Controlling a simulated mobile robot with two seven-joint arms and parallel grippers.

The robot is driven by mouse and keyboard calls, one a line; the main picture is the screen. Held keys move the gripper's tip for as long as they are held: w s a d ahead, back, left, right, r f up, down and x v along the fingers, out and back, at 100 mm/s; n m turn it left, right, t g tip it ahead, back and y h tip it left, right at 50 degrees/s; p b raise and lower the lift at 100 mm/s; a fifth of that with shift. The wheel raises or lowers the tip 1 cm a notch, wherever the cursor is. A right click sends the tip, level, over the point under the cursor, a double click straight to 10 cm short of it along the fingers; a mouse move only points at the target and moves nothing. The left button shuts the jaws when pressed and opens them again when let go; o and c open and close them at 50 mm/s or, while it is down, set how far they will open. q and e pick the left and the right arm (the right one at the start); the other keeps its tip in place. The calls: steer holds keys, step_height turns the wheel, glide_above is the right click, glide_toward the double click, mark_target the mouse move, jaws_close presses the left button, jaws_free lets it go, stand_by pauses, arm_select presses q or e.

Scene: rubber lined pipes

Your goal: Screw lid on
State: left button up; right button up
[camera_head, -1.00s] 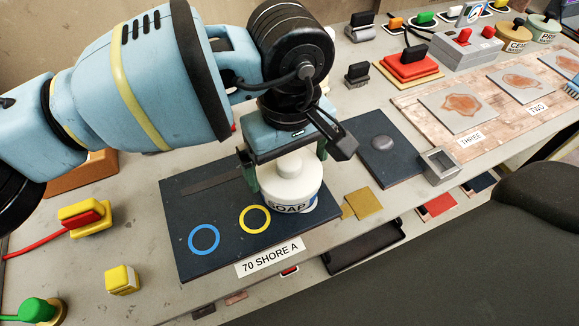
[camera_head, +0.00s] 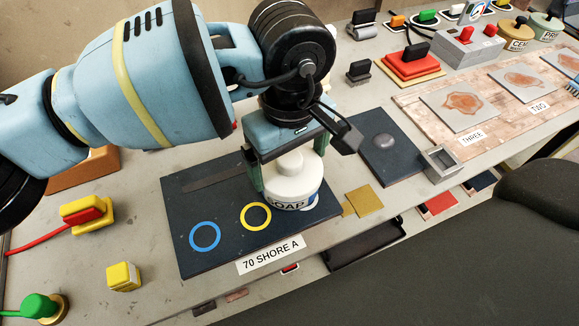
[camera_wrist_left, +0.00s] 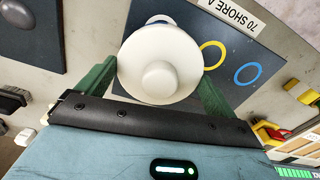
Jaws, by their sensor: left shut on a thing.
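A white jar (camera_head: 300,202) labelled SOAP stands upright on the dark mat marked 70 SHORE A. Its white round lid (camera_head: 294,166) with a raised knob sits over the jar's mouth; whether it is threaded on cannot be told. My left gripper (camera_head: 289,181) points down from above, its green fingers on either side of the lid, shut on it. In the left wrist view the lid (camera_wrist_left: 158,62) lies between the two fingers and hides most of the jar. My right gripper is not in view.
The dark mat (camera_head: 195,245) carries a blue ring (camera_head: 205,236) and a yellow ring (camera_head: 256,216). A second dark mat (camera_head: 400,168), a small grey metal box (camera_head: 440,164) and a yellow square (camera_head: 363,201) are to the right. A yellow block (camera_head: 124,277) is at front left.

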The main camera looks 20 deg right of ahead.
arm_select(q)
steer(key=m+b, duration=0.1)
steer(key=m, duration=0.4)
steer(key=shift+f+b, duration=0.1)
steer(key=shift+b, duration=0.3)
steer(key=m+b, duration=0.1)
steer(key=m, duration=0.3)
steer(key=shift+m+b, duration=0.3)
steer(key=shift+m, duration=0.5)
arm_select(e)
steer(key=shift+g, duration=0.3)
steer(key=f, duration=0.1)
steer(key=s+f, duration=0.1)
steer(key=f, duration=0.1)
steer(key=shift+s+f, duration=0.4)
arm_select(q)
steer(key=o, duration=0.7)
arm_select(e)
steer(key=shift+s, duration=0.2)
